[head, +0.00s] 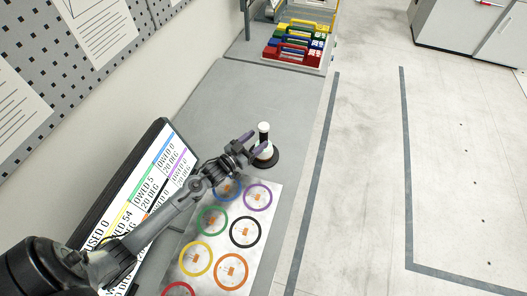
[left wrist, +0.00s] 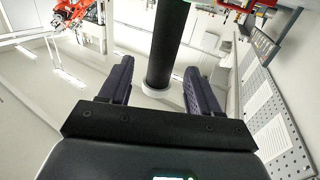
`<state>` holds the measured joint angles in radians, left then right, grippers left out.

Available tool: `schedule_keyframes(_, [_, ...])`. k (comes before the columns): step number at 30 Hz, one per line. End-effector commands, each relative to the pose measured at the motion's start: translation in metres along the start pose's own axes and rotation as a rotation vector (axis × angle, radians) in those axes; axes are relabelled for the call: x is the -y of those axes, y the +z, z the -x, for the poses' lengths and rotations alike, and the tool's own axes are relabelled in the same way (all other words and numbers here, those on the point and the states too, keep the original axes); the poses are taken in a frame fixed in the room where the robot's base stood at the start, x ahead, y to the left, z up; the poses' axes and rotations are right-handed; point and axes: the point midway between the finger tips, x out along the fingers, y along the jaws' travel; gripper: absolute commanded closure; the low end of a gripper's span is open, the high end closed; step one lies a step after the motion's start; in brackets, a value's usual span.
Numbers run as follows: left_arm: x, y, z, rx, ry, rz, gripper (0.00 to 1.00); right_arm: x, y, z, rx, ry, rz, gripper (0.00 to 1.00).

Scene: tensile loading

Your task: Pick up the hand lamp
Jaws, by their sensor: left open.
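The hand lamp (head: 264,130) stands upright on a dark round base (head: 270,163) on the grey bench. It has a white top, a black grip and a white part lower down. My left gripper (head: 254,145) is open at the lamp, its fingers partly covering the lower part. In the left wrist view the lamp's dark shaft (left wrist: 166,45) rises between the two open fingertips (left wrist: 158,68), with a pale ring at its lower end. A gap shows on each side, and I cannot tell whether any finger touches it. My right gripper is not in view.
A white sheet with coloured rings (head: 213,246) lies in front of the lamp. A tilted screen (head: 150,180) stands to its left. A tray of coloured items (head: 298,45) sits at the bench's far end. Bare bench surface (head: 222,105) lies behind the lamp.

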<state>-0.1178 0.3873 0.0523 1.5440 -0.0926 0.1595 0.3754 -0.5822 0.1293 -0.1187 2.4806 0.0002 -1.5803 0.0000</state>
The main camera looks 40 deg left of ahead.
Motion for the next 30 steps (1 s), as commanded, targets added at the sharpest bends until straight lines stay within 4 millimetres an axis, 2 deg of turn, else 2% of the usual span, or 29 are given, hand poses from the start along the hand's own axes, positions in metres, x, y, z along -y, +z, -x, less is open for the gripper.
schedule_keyframes(6, [0.002,0.002,-0.025,-0.015,0.002,0.001,0.37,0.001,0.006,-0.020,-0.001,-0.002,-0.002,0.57])
schedule_keyframes(12, [0.001,0.001,-0.042,-0.012,0.002,0.001,0.37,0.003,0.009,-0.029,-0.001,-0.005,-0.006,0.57])
schedule_keyframes(22, [0.001,-0.001,-0.046,-0.009,0.002,0.001,0.37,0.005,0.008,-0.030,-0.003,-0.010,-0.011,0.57])
schedule_keyframes(23, [0.001,-0.001,-0.046,-0.009,0.002,0.001,0.39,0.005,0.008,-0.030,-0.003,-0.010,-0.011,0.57])
schedule_keyframes(30, [0.001,-0.001,-0.046,-0.010,0.002,0.001,0.76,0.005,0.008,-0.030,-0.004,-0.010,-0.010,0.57])
